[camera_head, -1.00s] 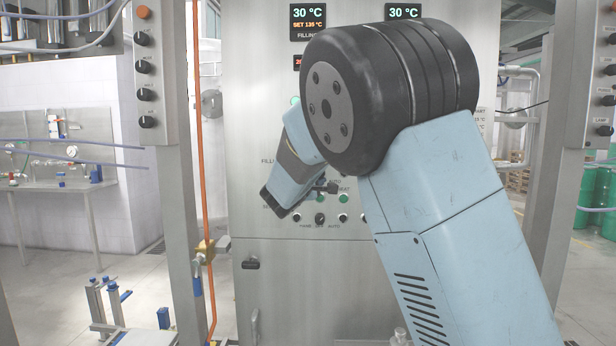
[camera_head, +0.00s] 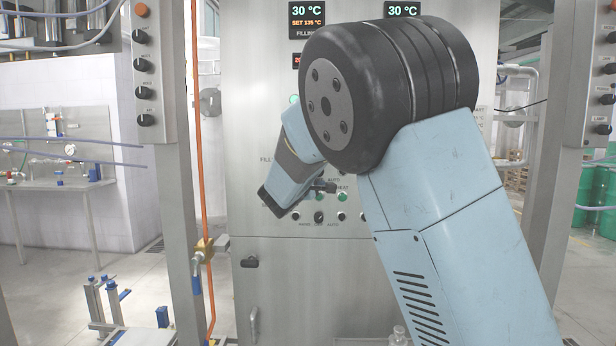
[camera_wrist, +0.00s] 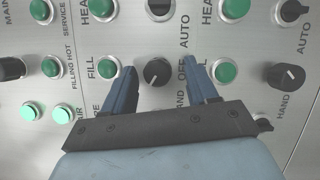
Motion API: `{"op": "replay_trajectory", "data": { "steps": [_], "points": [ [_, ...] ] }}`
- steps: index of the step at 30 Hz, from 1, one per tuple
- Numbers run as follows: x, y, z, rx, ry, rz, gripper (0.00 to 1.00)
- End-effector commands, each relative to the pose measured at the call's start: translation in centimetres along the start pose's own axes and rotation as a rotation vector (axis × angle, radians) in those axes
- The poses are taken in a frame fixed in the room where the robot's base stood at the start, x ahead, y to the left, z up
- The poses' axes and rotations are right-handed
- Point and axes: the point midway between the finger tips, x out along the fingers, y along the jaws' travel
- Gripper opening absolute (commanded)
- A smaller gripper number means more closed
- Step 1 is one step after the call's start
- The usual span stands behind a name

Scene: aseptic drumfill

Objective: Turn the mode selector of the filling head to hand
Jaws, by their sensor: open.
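The mode selector (camera_wrist: 157,72) is a round black knob on the brushed steel panel. A HAND, OFF, AUTO label runs sideways to its right in the wrist view. A light mark shows on the knob's lower left, but the position it points to is unclear. My gripper (camera_wrist: 156,65) is open, its two blue-grey fingers on either side of the knob. The knob shows between the fingertips, with gaps on both sides. Whether the fingertips are level with it in depth is unclear. In the head view my arm hides the fingers and this part of the cabinet (camera_head: 300,275).
A green lamp (camera_wrist: 108,68) sits just left of the left finger, and another green lamp (camera_wrist: 228,72) right of the right finger. A second black selector (camera_wrist: 285,77), also marked HAND and AUTO, is farther right. Steel posts (camera_head: 180,200) flank the cabinet.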

Motion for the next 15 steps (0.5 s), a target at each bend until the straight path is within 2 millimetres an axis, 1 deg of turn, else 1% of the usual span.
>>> {"op": "replay_trajectory", "data": {
  "steps": [5, 15],
  "points": [
    [-1.9, 0.1, -0.1, 0.001, 0.003, -0.001, 0.58],
    [-8.5, 0.0, -0.1, 0.001, 0.004, -0.001, 0.58]
  ]
}}
